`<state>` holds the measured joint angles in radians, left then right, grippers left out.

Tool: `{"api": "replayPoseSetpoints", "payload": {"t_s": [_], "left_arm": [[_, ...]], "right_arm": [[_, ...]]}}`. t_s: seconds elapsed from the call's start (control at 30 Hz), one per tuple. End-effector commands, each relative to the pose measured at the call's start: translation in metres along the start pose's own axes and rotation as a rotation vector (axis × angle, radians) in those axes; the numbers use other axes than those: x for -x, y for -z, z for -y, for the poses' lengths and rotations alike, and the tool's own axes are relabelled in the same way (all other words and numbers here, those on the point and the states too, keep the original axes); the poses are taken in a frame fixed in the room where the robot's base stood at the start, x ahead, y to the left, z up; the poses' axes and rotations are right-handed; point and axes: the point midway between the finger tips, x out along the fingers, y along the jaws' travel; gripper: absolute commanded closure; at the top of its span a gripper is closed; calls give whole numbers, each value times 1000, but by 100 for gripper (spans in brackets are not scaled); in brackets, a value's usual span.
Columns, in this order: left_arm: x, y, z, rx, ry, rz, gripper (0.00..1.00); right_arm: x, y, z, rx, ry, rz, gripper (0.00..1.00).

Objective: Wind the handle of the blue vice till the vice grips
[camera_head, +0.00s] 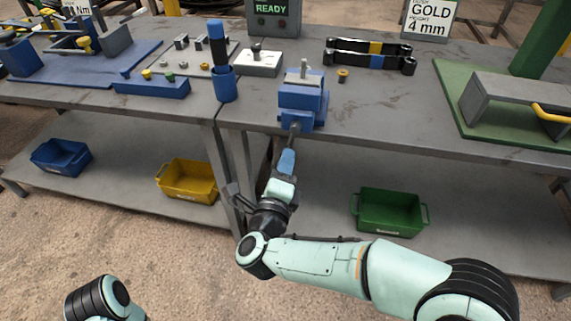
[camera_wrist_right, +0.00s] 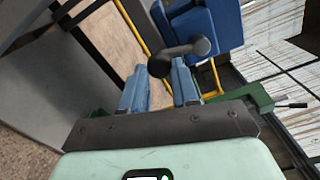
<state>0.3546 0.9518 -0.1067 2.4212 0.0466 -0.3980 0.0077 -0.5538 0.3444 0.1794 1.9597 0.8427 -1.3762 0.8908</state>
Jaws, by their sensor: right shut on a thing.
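The blue vice (camera_head: 302,100) stands at the front edge of the grey workbench, with a small pale upright piece (camera_head: 303,68) at its top. Whether its jaws touch that piece is too small to tell. Its dark handle (camera_head: 294,130) sticks out toward me past the bench edge. In the right wrist view the handle (camera_wrist_right: 181,55) is a dark bar with rounded ends, in front of the blue vice body (camera_wrist_right: 215,22). My right gripper (camera_head: 289,150) is shut on the handle; one rounded end sits between its blue fingertips (camera_wrist_right: 160,72). My left gripper is out of view.
A blue cup with a dark, blue-topped rod (camera_head: 224,84) stands left of the vice. A brass-coloured piece (camera_head: 343,75) and black bars (camera_head: 370,56) lie to its right. Green (camera_head: 388,212), yellow (camera_head: 186,180) and blue (camera_head: 61,157) bins sit on the lower shelf.

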Motion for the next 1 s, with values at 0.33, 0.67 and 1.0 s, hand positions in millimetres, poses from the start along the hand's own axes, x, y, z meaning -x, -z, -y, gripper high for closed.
{"api": "replayPoseSetpoints", "payload": {"t_s": [0.33,0.67,1.0], "left_arm": [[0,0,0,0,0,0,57],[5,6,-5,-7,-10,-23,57],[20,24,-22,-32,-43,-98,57]], "right_arm": [[2,-2,-2,3,-5,6,44],[24,-2,0,3,-4,6,44],[99,-2,0,4,-6,10,44]]}}
